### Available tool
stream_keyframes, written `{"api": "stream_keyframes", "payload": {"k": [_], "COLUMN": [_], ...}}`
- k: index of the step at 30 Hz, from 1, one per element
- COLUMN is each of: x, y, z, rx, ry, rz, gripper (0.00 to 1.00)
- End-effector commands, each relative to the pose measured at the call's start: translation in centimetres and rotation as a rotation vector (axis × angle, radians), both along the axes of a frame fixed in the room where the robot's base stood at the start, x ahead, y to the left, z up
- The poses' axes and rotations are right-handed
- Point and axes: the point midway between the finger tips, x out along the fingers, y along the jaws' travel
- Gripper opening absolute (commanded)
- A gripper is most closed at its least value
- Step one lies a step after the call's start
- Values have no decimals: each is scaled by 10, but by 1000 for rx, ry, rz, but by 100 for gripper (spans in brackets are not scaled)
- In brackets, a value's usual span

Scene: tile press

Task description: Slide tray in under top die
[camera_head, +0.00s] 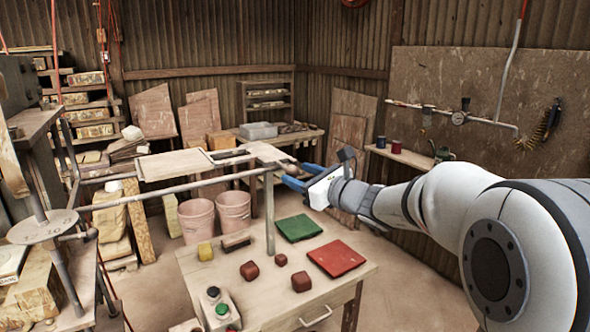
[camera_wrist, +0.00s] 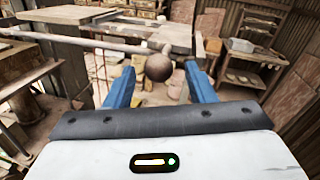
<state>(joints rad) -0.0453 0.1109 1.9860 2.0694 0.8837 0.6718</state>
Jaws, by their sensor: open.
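The tray (camera_head: 175,164) is a pale flat board on metal rails, out to the right of the press. A framed opening and a second pale panel (camera_head: 264,152) continue to its right. A round brown knob (camera_wrist: 158,67) is at the tray's near end in the wrist view. My gripper (camera_head: 288,174) is open, with its blue fingers on either side of the knob; I see no finger touching it. The press (camera_head: 18,95) stands at the left edge, partly cut off; I cannot clearly make out the top die.
A wooden table (camera_head: 345,268) below holds green (camera_head: 298,228) and red (camera_head: 337,258) plates, small red blocks and a button box (camera_head: 218,308). A rail post (camera_head: 269,215) rises by it. Two pink buckets (camera_head: 234,210) stand under the rails. The rails left of the tray look clear.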

Motion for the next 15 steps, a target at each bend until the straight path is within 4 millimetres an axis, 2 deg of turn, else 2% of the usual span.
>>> {"api": "stream_keyframes", "payload": {"k": [6,15], "x": [19,23], "y": [20,23], "z": [1,0], "rx": [-2,-2], "ry": [0,-1], "rz": [2,-1], "gripper": [50,50]}}
